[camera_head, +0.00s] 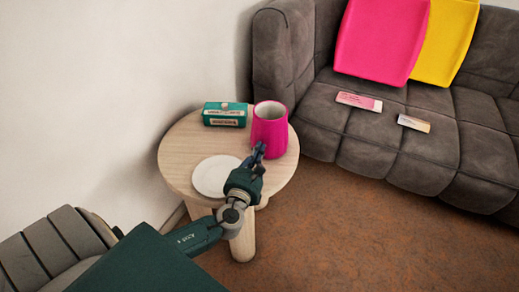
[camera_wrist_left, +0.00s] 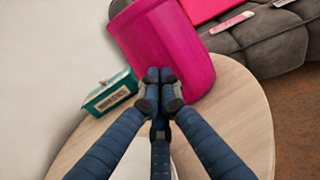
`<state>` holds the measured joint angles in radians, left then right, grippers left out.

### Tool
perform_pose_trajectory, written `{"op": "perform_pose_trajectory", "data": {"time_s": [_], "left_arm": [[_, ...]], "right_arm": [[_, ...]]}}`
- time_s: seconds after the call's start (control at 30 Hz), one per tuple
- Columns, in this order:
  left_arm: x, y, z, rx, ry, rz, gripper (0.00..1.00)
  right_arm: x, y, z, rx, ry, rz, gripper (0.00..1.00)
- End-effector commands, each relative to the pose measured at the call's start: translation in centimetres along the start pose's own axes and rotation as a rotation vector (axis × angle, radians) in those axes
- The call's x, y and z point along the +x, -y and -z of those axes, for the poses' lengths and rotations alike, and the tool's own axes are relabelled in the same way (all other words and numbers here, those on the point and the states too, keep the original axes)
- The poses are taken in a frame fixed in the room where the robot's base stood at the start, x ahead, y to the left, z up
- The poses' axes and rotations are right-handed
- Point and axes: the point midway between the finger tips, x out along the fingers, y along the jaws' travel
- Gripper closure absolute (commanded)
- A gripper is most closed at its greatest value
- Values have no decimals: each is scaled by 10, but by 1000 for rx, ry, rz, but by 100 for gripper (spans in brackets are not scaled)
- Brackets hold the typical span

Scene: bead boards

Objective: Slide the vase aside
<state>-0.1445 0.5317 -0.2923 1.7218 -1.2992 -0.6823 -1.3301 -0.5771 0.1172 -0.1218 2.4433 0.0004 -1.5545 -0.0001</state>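The magenta vase (camera_head: 269,128) stands upright on the round wooden side table, towards its back right. It fills the upper middle of the left wrist view (camera_wrist_left: 165,45), where it looks tilted with the camera. My left gripper (camera_head: 259,149) is in front of the vase, with its fingertips overlapping the vase's lower side. In the left wrist view its fingertips (camera_wrist_left: 159,76) are together with nothing seen between them. Whether they touch the vase I cannot tell. My right gripper is not in view.
The round table (camera_head: 180,150) also holds a green box (camera_head: 225,119) left of the vase and a white plate (camera_head: 212,178) under my left wrist. A grey sofa (camera_head: 425,145) with cushions and two small boxes stands right.

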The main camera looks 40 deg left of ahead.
Motion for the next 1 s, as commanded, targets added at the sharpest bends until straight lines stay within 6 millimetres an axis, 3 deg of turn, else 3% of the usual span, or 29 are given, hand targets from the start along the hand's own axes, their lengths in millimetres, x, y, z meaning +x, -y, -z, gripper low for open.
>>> {"op": "perform_pose_trajectory", "data": {"time_s": [0.5,0.73,1.0], "left_arm": [[10,0,0,0,0,0,100],[34,0,-1,-2,1,-2,100],[33,0,0,-1,0,-1,100]], "right_arm": [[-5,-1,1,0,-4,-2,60],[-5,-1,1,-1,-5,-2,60],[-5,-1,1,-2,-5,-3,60]]}}
